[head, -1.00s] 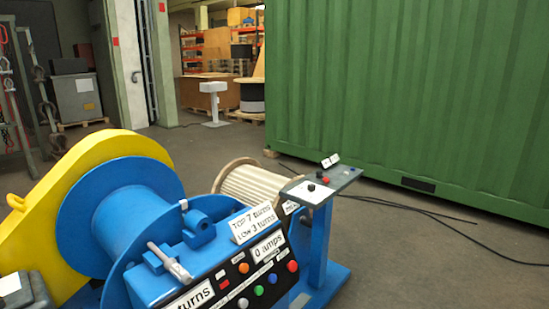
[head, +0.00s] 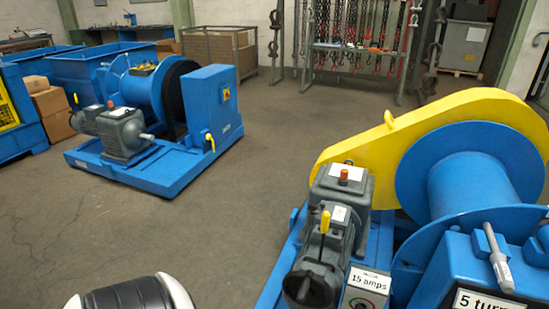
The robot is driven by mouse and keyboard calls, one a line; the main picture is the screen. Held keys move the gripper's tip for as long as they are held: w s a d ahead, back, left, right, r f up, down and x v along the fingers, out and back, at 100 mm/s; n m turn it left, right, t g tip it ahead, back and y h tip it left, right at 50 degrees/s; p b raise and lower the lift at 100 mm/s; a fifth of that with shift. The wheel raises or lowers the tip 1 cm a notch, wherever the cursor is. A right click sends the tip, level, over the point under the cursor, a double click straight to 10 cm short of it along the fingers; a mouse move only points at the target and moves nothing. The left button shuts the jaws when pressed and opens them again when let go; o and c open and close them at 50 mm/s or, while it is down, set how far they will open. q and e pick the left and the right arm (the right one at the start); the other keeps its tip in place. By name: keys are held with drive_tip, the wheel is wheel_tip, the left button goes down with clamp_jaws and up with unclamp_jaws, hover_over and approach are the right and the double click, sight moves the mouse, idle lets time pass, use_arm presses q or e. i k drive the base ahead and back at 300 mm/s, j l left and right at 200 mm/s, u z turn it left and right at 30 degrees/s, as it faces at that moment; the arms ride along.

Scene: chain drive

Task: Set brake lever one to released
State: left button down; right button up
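A short lever with a yellow grip (head: 325,222) stands roughly upright on the grey motor (head: 329,258) of the near winch. A second lever, a grey handle (head: 497,257), is on that winch's blue control box (head: 447,262). Another yellow lever (head: 210,141) shows on the far blue winch at the left. No readable label shows which of these is brake lever one, and I cannot tell its setting. Neither of my grippers is in view.
The near winch has a blue drum (head: 470,185) and yellow chain guard (head: 400,137). Signs read "15 amps" (head: 370,281) and "5 turns" (head: 483,301). The far winch (head: 157,95) stands left. Chains hang on a rack (head: 356,48) behind. Clear floor (head: 240,190) lies between the winches.

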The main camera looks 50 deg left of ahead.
sight(325, 217)
drive_tip(key=u, duration=1.25)
